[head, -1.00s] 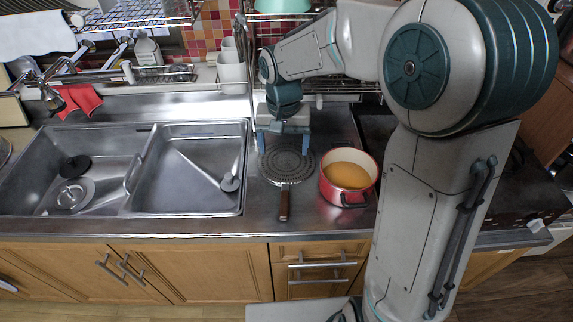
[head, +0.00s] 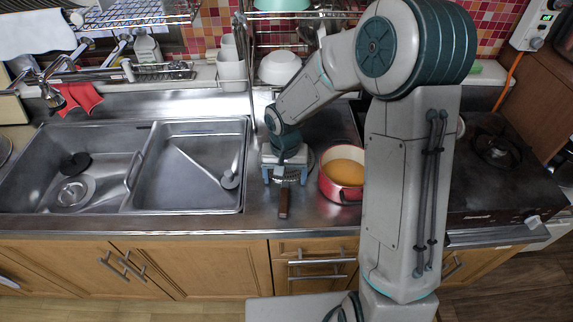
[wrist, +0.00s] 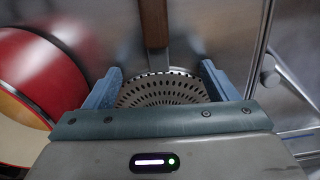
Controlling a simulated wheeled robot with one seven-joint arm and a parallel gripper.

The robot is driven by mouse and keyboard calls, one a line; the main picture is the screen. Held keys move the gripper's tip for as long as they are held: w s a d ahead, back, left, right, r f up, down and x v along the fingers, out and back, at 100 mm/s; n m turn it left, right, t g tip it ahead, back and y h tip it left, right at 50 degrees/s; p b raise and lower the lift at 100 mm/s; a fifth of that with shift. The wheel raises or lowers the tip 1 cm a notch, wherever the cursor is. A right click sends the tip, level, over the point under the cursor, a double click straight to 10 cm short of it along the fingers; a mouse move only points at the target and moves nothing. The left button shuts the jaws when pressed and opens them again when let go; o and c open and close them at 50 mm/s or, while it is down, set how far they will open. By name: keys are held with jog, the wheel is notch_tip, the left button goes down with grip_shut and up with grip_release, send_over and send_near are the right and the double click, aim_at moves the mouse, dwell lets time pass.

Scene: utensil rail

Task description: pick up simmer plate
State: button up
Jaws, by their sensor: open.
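The simmer plate (head: 287,180) is a round, perforated grey metal disc with a brown handle (head: 284,204). It lies on the steel counter, with the handle towards the front edge. My gripper (head: 284,183) is over the disc and hides much of it in the head view. In the wrist view the disc (wrist: 161,92) shows between the two blue fingers of my gripper (wrist: 161,70), which are apart with nothing held. The handle (wrist: 153,24) runs away from the disc at the top of that view. Whether the fingers touch the plate, I cannot tell.
A red pot (head: 343,174) with orange-brown contents stands close to the right of the plate; it shows at the left of the wrist view (wrist: 38,72). A double sink (head: 186,190) lies to the left. A dish rack with a white bowl (head: 279,68) stands behind.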

grip_shut()
jog(key=shift+r, duration=0.1)
dwell(0.3)
